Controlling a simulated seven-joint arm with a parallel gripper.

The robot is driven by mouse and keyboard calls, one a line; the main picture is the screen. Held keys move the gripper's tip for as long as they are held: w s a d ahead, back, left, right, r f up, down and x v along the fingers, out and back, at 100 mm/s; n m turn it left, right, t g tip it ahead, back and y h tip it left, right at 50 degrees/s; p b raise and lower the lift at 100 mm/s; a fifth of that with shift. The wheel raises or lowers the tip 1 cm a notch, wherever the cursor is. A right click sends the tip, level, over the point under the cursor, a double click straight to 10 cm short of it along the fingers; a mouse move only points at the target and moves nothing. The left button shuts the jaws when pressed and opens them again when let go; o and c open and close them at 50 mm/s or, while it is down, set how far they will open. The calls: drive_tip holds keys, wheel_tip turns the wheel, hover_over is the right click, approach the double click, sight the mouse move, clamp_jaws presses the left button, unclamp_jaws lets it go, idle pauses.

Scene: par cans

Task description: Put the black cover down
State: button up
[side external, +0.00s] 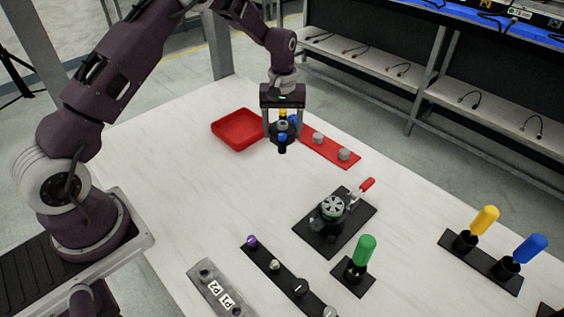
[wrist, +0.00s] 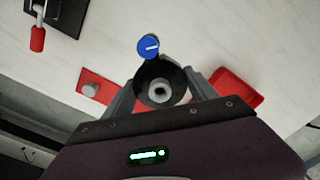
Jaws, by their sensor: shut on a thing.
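My gripper (side external: 282,136) is shut on a dark round piece, the black cover (wrist: 152,80), and holds it above the table. In the wrist view the cover is a black ring with a light grey centre, between the two fingers, with a blue knob (wrist: 148,47) at its edge. In the side view the cover hangs between the fingers, with blue and yellow parts showing there. The red plate (side external: 328,150) with grey round pegs lies behind and to the right of the gripper. The red tray (side external: 216,130) lies to the left of the gripper.
A black plate with a round fixture (side external: 333,206) and a red-handled clamp (side external: 366,185) stands nearer the camera. The table's middle left is clear.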

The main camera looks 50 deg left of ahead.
sight(282, 163)
wheel_tip(282, 163, down, 10)
drive_tip(key=shift+r, duration=0.25)
drive_tip(key=shift+f, duration=0.15)
drive_tip(key=o, duration=1.3)
drive_tip(key=shift+c, duration=0.2)
